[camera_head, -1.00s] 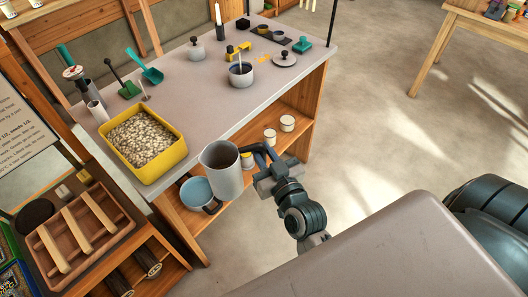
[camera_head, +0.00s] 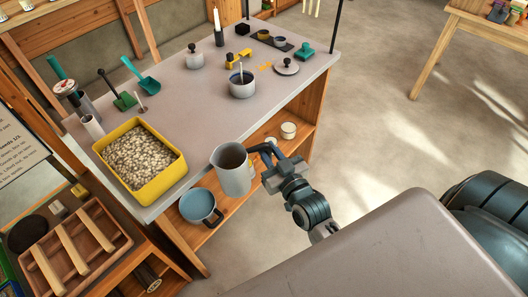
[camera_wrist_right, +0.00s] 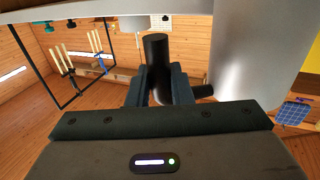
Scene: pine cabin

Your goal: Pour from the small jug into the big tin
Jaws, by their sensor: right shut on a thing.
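My right gripper (camera_head: 268,170) is shut on the dark handle (camera_wrist_right: 157,60) of a grey jug (camera_head: 235,180). The jug is held roughly upright in front of the bench's near edge, apart from the bench top. Its inside looks dark brown; I cannot tell its contents. In the right wrist view the jug's grey wall (camera_wrist_right: 245,45) fills the upper right. A large yellow rectangular container (camera_head: 152,190), which may be the big tin, stands at the bench's near left, full of pale flakes. The jug is to its right, apart from it. My left gripper is not in view.
The bench top (camera_head: 190,100) is clear in the middle. A blue-lined cup (camera_head: 200,203) sits below the bench's edge. A wooden slatted tray (camera_head: 75,245) is at lower left.

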